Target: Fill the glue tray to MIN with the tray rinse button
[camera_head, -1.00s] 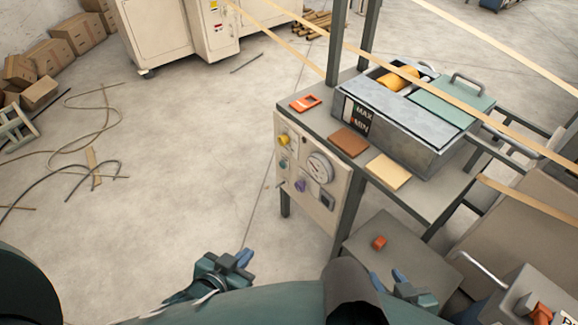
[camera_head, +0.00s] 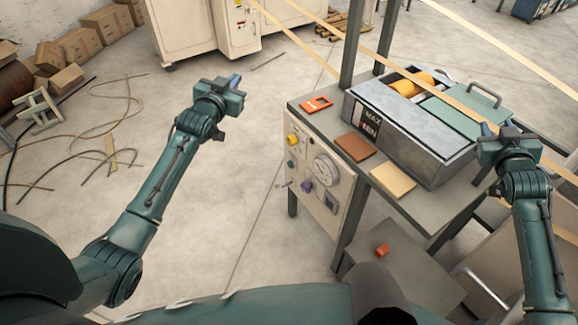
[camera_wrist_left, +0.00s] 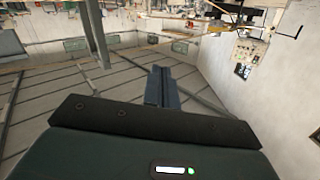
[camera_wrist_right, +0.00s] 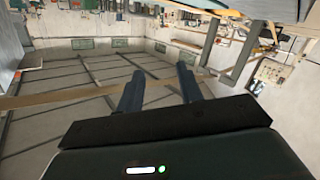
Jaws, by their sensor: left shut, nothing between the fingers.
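The glue tray (camera_head: 408,150) is a grey metal box on the machine table, with MAX and MIN marks on its left end. A green lid with a handle (camera_head: 485,92) covers part of it, and an orange roller (camera_head: 405,88) shows inside. Below it, the cream control panel (camera_head: 322,205) carries a gauge, a yellow knob, and green and purple buttons; their labels are unreadable. My left gripper (camera_head: 234,80) is shut and empty, raised over the floor left of the panel. My right gripper (camera_head: 495,130) is open and empty, in front of the tray's right end; its fingers stand apart in the right wrist view (camera_wrist_right: 160,88).
An orange item (camera_head: 316,105), a brown pad (camera_head: 354,146) and a tan pad (camera_head: 393,180) lie on the table. Tan strips (camera_head: 490,52) cross above the tray. Cables (camera_head: 100,130) lie on the floor at left.

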